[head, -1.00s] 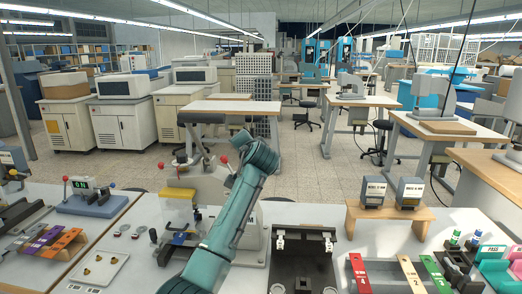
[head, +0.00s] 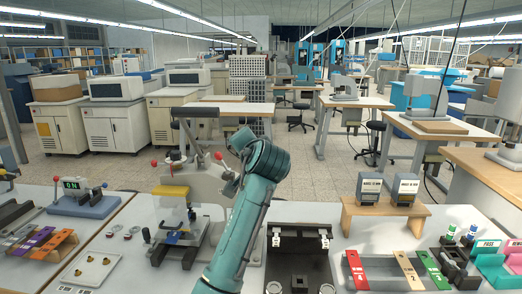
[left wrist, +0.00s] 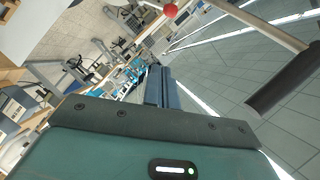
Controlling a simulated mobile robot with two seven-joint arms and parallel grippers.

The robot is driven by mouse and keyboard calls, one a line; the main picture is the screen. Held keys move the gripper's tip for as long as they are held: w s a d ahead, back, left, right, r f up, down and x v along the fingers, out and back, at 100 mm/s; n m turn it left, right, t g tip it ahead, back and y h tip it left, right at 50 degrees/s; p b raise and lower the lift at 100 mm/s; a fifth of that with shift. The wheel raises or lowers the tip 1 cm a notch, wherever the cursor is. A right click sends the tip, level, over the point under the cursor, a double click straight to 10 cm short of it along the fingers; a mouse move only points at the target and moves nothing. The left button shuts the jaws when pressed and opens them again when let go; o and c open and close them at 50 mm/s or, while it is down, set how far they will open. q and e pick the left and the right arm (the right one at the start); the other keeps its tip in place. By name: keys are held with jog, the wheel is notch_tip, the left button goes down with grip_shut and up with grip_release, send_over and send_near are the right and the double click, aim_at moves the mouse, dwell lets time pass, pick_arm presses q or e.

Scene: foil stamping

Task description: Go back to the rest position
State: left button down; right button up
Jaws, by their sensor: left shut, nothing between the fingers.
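My left arm (head: 246,225) is teal. It rises from the bottom centre of the head view, in front of the stamping press. My left gripper does not show clearly in the head view. In the left wrist view its dark fingers (left wrist: 162,84) are together with nothing between them, and a red knob and a black handle appear beyond. The press (head: 208,182) has a black handle (head: 195,112), red knobs (head: 218,156) and a yellow part (head: 171,191); my arm hides some of it. My right gripper is not in view.
A black fixture (head: 299,243) stands right of my arm. A wooden stand (head: 384,215) carries two stamps. Red, cream and green strips (head: 408,266) lie at the right. A white tray (head: 90,271) and a colored rack (head: 42,245) are at the left.

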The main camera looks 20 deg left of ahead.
pick_arm(q)
jog(key=s+d+f+m+h, duration=0.15)
jog(key=s+f, duration=0.25)
jog(key=f, duration=0.6)
jog(key=s+d+f+h, duration=0.2)
jog(key=s+f+h, duration=0.1)
jog(key=f, duration=0.7)
jog(key=s+d+f+h, duration=0.15)
jog(key=s+f, duration=0.25)
jog(key=f, duration=0.6)
jog(key=s+d+f+n+h, duration=0.1)
jog(key=s+f, duration=0.3)
jog(key=s, duration=0.4)
jog(key=s+d+f+n+g+h, duration=0.1)
jog(key=s+d+f+h, duration=0.1)
jog(key=s+f, duration=0.2)
jog(key=s+d+f+n+g+h, duration=0.1)
jog(key=s+f, duration=0.3)
jog(key=s, duration=0.7)
jog(key=shift+s+d+f+h, duration=0.3)
jog(key=shift+s+f+h, duration=0.05)
jog(key=shift+h, duration=0.35)
